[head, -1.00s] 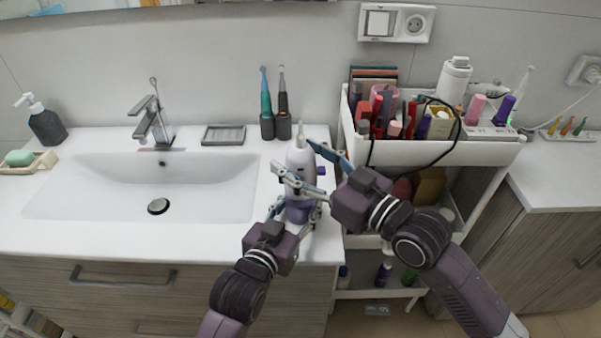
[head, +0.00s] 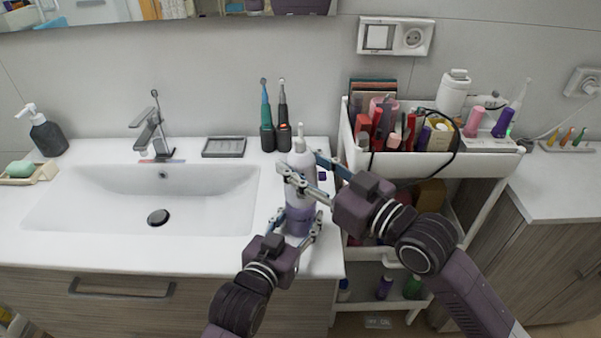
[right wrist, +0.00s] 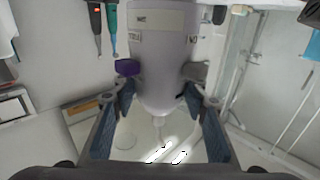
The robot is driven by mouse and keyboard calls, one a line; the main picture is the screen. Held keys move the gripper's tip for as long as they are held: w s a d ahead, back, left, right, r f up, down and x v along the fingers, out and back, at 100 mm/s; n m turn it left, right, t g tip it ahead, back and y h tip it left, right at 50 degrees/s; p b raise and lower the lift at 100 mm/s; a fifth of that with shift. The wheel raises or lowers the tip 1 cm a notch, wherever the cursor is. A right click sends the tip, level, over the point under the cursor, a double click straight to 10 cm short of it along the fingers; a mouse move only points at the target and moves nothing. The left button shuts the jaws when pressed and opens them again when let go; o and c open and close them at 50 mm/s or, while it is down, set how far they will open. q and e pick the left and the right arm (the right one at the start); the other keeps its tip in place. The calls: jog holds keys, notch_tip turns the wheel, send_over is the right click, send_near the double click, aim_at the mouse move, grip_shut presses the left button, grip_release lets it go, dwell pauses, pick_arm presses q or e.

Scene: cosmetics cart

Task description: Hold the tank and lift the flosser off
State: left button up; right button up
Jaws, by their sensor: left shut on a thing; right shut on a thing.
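The flosser (head: 301,160) has a pale grey-white body with a thin nozzle on top and stands upright near the counter's right end. My right gripper (head: 306,178) is shut on its body from the right. In the right wrist view the body (right wrist: 163,60) appears inverted between the fingers (right wrist: 160,88), with a purple button on one side. The translucent purple tank (head: 299,222) is below the body. My left gripper (head: 298,217) is shut around the tank, low over the counter. The fingers partly hide the join, so I cannot tell whether the two parts are fully separate.
Two electric toothbrushes (head: 266,125) stand behind the flosser. A grey soap dish (head: 224,148) and the sink (head: 130,195) are to the left. A crowded white cart (head: 480,160) stands close on the right, with a black cable over its edge.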

aim_at(301, 126)
notch_tip(301, 126, up, 8)
jog(key=shift+r, duration=0.1)
pick_arm(q)
jog(key=o, duration=1.2)
jog(key=shift+o, duration=0.2)
